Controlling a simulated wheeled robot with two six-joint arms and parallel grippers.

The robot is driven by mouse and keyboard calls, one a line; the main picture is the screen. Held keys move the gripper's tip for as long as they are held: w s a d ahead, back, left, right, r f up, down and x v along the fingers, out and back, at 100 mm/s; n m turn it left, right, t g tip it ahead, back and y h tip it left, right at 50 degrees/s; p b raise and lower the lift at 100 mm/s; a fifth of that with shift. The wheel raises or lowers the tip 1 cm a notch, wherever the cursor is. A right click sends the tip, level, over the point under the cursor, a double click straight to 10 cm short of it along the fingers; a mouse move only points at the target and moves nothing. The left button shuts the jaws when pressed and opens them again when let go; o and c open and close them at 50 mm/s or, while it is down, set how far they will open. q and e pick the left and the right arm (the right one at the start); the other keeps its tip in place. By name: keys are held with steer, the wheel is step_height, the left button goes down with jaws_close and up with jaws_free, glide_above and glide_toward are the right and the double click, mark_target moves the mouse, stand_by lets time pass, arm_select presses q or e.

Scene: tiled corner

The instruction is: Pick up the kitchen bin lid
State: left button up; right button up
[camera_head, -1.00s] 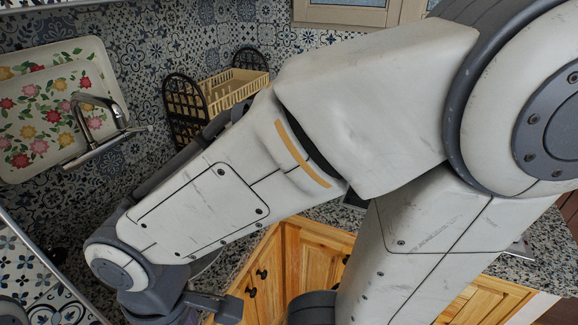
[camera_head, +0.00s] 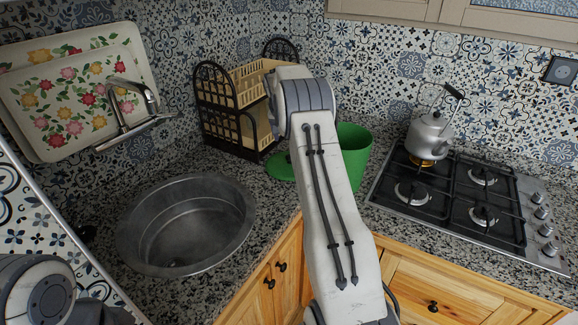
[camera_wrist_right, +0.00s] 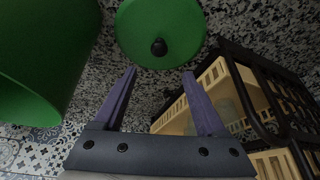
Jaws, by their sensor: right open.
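The bin lid (camera_head: 281,166) is a green disc lying on the granite counter, left of my right arm in the head view. The fingers look apart from the knob. In the head view my right arm hides this gripper. The green bin (camera_head: 356,152) stands on the counter behind my arm. My left gripper is out of view.
A black dish rack (camera_head: 228,112) with cream baskets stands close behind the lid; it fills the right of the wrist view. A round metal sink (camera_head: 185,225) lies front left. A hob (camera_head: 465,200) with a kettle (camera_head: 430,133) is at the right.

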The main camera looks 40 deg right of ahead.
mark_target(279, 166)
steer(key=x, duration=0.2)
steer(key=d+p+x, duration=0.1)
steer(key=x, duration=0.2)
steer(key=shift+s+d+f, duration=0.1)
steer(key=shift+f, duration=0.05)
steer(key=f+p, duration=0.1)
steer(key=f, duration=0.1)
steer(key=f+p, duration=0.1)
steer(key=f, duration=0.1)
steer(key=shift+w+p, duration=0.3)
steer(key=shift+w, duration=0.1)
steer(key=shift+w+d+f, duration=0.15)
steer(key=shift+d+f, duration=0.05)
steer(key=shift+f, duration=0.5)
steer(key=shift+c, duration=0.3)
jaws_close()
